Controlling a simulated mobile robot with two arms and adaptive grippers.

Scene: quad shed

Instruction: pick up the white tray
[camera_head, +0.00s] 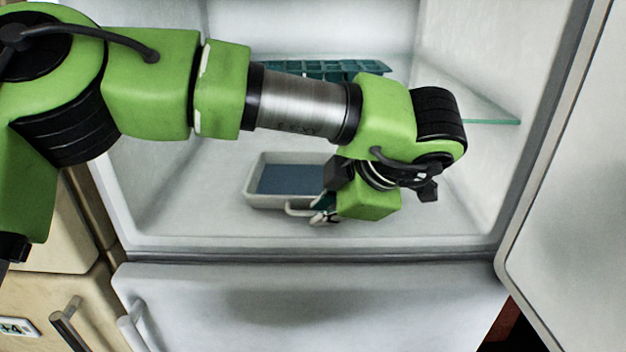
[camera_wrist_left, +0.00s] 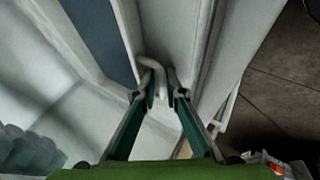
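The white tray (camera_head: 252,193) sits on the floor of an open white fridge compartment in the head view. It is shallow, with a blue-grey inside and a looped white handle at its front right. My left gripper (camera_head: 322,217) reaches in from the left, with its fingers at that handle. In the left wrist view, the green fingers of the left gripper (camera_wrist_left: 162,92) are close together, one on each side of the handle (camera_wrist_left: 152,68). They appear shut on it. The arm and wrist hide the tray's right end. My right gripper is not in view.
A teal rack (camera_head: 325,69) lies behind my arm on a glass shelf (camera_head: 490,121). The fridge door (camera_head: 570,190) stands open at right. A lower white drawer front (camera_head: 310,305) and wooden cabinets (camera_head: 65,235) with bar handles are below and left.

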